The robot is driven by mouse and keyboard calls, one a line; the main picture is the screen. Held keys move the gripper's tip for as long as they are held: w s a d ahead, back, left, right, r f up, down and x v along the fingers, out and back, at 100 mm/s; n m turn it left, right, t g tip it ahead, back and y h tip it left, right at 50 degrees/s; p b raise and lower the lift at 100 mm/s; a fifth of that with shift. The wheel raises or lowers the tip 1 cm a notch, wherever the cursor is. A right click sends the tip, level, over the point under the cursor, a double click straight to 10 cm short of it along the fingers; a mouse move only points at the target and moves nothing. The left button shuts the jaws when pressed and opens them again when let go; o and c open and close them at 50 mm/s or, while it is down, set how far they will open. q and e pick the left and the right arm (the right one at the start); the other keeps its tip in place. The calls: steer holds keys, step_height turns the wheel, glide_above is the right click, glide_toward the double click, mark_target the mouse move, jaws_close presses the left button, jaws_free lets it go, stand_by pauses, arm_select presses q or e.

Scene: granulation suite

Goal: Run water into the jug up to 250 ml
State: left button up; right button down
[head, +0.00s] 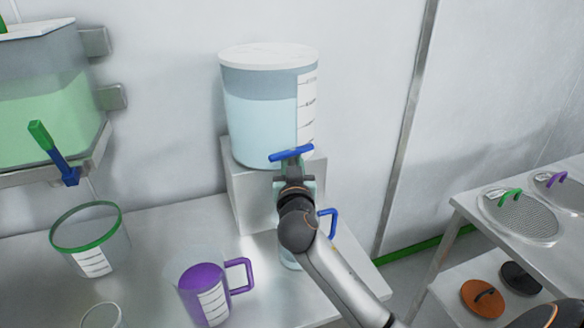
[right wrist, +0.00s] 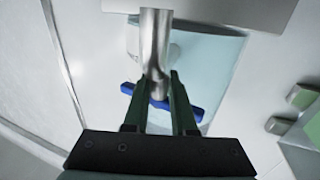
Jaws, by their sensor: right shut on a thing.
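The water tank (head: 262,118) is a clear drum with a white lid, pale blue water and a printed scale, standing on a grey block. Its tap has a blue T-handle (head: 291,153), which also shows in the right wrist view (right wrist: 190,108) by the metal spout (right wrist: 155,40). My right gripper (head: 292,178) is shut on the blue handle, its dark fingers (right wrist: 163,100) on either side. A jug with a blue handle (head: 331,224) stands below the tap. My arm hides most of its body, so its water level cannot be read. My left gripper is out of view.
A purple-handled jug (head: 239,275) with purple contents stands left of my arm. A green-rimmed vessel (head: 116,240) is further left, under a tank of green liquid (head: 45,112). A rack (head: 465,208) with round sieves stands at the right.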

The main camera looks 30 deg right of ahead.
steer(key=shift+f+m+g+h+b, duration=0.2)
steer(key=shift+m+g+h+b, duration=0.4)
steer(key=shift+h+b, duration=0.3)
steer(key=shift+r+m+g+h+b, duration=0.2)
steer(key=shift+m+g+h+b, duration=0.2)
steer(key=shift+h+b, duration=0.1)
steer(key=c, duration=0.7)
jaws_free()
steer(key=shift+s, duration=0.1)
